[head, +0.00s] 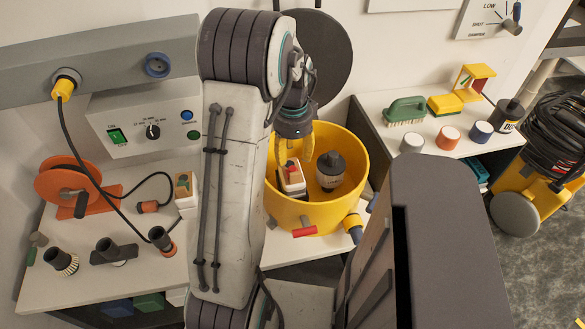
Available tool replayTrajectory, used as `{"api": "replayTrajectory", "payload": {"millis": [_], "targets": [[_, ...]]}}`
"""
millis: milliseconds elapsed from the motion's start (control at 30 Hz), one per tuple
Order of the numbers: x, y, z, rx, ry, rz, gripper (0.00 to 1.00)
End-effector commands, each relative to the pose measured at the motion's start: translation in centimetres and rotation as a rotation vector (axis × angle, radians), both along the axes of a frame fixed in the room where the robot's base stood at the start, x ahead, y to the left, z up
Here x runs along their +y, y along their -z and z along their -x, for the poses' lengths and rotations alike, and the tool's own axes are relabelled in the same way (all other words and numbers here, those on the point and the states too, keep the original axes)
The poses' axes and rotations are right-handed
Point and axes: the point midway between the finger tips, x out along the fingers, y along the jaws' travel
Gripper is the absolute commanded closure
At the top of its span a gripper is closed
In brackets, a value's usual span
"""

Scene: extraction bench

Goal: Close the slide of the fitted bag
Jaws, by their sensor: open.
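A white box-like piece that looks like the fitted bag (292,184) sits inside the yellow drum (322,222). Its top is dark and orange with a small red part that may be the slide (291,168); I cannot tell the slide's position. My gripper (294,157) points down over the drum, its yellow fingers open above and around the bag's top. I cannot tell whether they touch it. My own arm hides the drum's left side.
A dark-capped canister (331,170) stands inside the drum, right of the bag. A similar white box (186,190) stands on the left bench, near an orange reel (72,184) and several nozzles. A brush (405,110) and several round pots stand on the right shelf.

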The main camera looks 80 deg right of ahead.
Motion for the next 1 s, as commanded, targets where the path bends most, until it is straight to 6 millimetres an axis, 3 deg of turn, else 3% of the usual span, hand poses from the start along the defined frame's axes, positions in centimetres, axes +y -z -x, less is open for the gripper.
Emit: {"api": "replayTrajectory", "payload": {"millis": [500, 1000], "targets": [[0.1, 5.8, 0.0, -0.001, -0.001, -0.001, 0.54], [0.0, 6.5, 0.0, 0.0, -0.001, 0.0, 0.53]]}}
